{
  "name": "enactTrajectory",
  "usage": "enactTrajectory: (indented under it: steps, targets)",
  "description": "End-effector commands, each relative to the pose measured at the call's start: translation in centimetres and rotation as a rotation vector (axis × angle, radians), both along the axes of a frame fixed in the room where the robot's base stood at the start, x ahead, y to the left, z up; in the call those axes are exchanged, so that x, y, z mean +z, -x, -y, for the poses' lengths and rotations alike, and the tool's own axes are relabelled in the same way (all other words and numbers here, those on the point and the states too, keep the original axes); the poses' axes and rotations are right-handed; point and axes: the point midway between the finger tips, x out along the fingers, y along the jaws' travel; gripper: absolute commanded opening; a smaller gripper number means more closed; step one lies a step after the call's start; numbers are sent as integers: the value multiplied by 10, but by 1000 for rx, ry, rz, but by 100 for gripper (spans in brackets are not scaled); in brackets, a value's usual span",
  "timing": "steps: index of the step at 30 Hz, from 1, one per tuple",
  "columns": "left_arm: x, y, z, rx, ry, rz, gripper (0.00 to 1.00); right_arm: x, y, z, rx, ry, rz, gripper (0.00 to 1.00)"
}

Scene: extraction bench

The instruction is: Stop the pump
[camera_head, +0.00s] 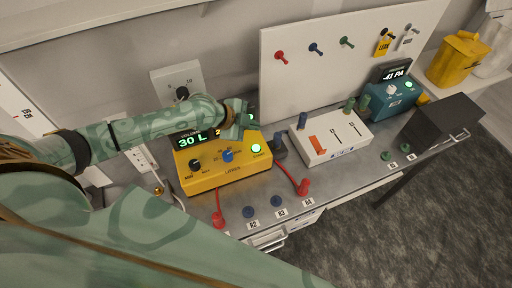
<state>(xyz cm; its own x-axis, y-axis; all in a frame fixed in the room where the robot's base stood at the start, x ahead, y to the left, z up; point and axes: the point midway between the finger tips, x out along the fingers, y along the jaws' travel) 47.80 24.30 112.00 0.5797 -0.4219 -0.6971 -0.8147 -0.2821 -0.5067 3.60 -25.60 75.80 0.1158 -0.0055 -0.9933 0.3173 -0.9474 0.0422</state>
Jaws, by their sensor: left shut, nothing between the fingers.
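A yellow box (205,178) with a dark display (192,139) reading "30 L" stands on the grey bench; part of the display is hidden by my arm. Its front has a black knob (195,165), a blue knob (228,155) and a green lit button (256,148). My left gripper (240,122) is shut and empty, over the back right of the yellow box, above and behind the lit button. I cannot tell whether it touches the box. I cannot read a pump label on the box. My right gripper is not in view.
A white switch box (325,152) with an orange lever (317,145) stands right of the yellow box. Farther right are a teal box (375,108) with a green lit button and a dark box (437,125). A white pegboard stands behind.

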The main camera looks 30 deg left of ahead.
Motion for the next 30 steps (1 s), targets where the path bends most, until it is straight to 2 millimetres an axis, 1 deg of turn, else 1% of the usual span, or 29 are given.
enactTrajectory:
  steps: [1,5,9,12,15,20,30]
  targets:
    - [-10,0,0,0,1,-1,0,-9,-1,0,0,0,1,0]
    - [-27,0,0,1,1,0,0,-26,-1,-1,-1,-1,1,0]
    - [-48,0,0,1,1,0,0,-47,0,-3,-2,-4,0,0]
    - [-62,0,0,0,1,-1,0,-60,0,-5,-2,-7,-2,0]
    - [-72,0,0,-1,0,-1,0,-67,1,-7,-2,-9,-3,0]
    - [-79,0,0,0,0,0,0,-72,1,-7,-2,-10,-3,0]
    - [-78,0,0,0,0,0,0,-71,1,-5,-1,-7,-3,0]
